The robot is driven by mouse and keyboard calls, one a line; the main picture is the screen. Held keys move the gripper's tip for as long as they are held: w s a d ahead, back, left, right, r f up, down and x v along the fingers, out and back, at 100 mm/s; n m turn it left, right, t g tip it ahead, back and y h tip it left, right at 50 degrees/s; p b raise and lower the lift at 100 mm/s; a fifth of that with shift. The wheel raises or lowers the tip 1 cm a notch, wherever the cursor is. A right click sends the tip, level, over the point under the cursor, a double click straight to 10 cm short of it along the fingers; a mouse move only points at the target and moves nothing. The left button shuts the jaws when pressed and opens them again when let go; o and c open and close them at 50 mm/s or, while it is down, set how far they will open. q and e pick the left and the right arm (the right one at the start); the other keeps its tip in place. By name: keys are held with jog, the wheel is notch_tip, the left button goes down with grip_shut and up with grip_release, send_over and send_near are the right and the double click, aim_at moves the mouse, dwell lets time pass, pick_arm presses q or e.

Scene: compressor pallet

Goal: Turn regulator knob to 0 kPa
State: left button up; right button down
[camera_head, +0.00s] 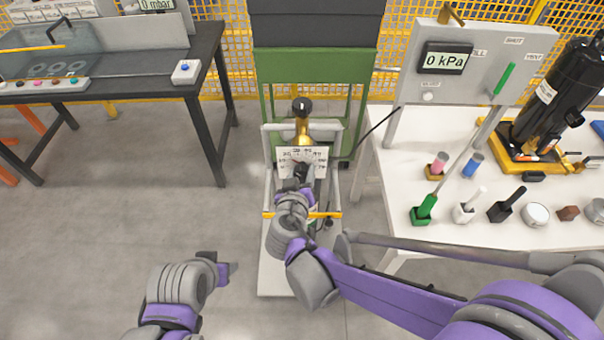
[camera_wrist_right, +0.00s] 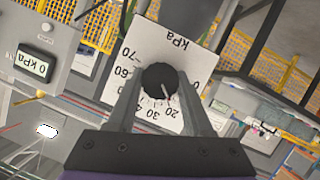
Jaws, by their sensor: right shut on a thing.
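The regulator knob (camera_wrist_right: 158,78) is black and round with a white pointer line, in front of a white dial plate (camera_wrist_right: 146,45) marked in kPa. In the right wrist view the pointer slants down and right, close to the 20 mark; the 0 is farther right. My right gripper (camera_wrist_right: 162,88) is shut on the knob, one finger on each side. In the head view the dial plate (camera_head: 288,155) stands on the compressor pallet, and my right gripper (camera_head: 299,184) partly hides the knob.
A panel display (camera_head: 445,60) reads 0 kPa above the white table (camera_head: 390,205), which holds small coloured parts and a black cylinder (camera_head: 550,92). A dark table (camera_head: 120,82) stands at left. A green frame (camera_head: 365,85) stands behind the pallet (camera_head: 272,285). The left floor is clear.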

jog(key=n+h+b, duration=0.1)
jog(key=n, duration=0.1)
jog(key=n+h+b, duration=0.1)
jog(key=n, duration=0.1)
jog(key=shift+a+f+t, duration=0.1)
jog(key=shift+f+t, duration=0.1)
jog(key=shift+t, duration=0.2)
pick_arm(q)
notch_tip(320, 180, down, 6)
jog(key=s+b, duration=0.1)
jog(key=b, duration=0.2)
jog(key=shift+s, duration=0.3)
pick_arm(e)
jog(key=n+t+h, duration=0.1)
jog(key=n+h, duration=0.1)
jog(key=n, duration=0.1)
jog(key=shift+n, duration=0.4)
pick_arm(q)
jog(key=shift+f, duration=0.2)
pick_arm(e)
jog(key=shift+c, duration=1.5)
grip_release()
